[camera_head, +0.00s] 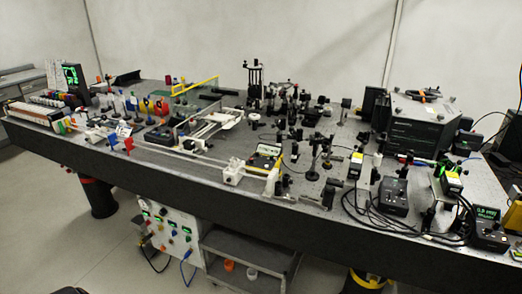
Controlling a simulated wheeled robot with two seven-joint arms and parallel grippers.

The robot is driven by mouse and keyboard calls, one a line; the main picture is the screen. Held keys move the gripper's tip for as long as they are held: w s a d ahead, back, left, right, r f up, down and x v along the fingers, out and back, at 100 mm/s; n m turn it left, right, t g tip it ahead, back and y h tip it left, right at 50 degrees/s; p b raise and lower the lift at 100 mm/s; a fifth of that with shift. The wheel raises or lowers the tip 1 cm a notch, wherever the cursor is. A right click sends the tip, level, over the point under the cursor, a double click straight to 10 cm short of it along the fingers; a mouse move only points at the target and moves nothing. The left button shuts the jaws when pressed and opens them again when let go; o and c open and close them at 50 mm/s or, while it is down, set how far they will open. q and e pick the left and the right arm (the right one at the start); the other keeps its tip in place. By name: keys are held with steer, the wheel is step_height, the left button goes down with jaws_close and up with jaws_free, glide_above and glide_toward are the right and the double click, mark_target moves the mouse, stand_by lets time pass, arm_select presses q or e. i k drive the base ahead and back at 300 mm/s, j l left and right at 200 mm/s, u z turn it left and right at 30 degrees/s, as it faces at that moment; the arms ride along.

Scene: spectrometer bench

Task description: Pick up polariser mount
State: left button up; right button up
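Several small black post mounts stand on the dark optical table (230,205), mostly across its middle and right. One black post mount (313,160) stands on a round base near the front middle. I cannot tell at this size which mount is the polariser mount. Neither my left nor my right gripper shows in the head view, and no mount is seen held.
A large dark grey box (410,135) stands at the back right. Display boxes (393,196) and loose black cables (365,215) crowd the right front. A white rail assembly (175,154) lies left of the middle. A shelf cart (250,250) stands below.

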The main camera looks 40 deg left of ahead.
mark_target(312, 175)
steer(key=u, duration=0.7)
steer(key=i+l, duration=0.2)
steer(key=l, duration=0.15)
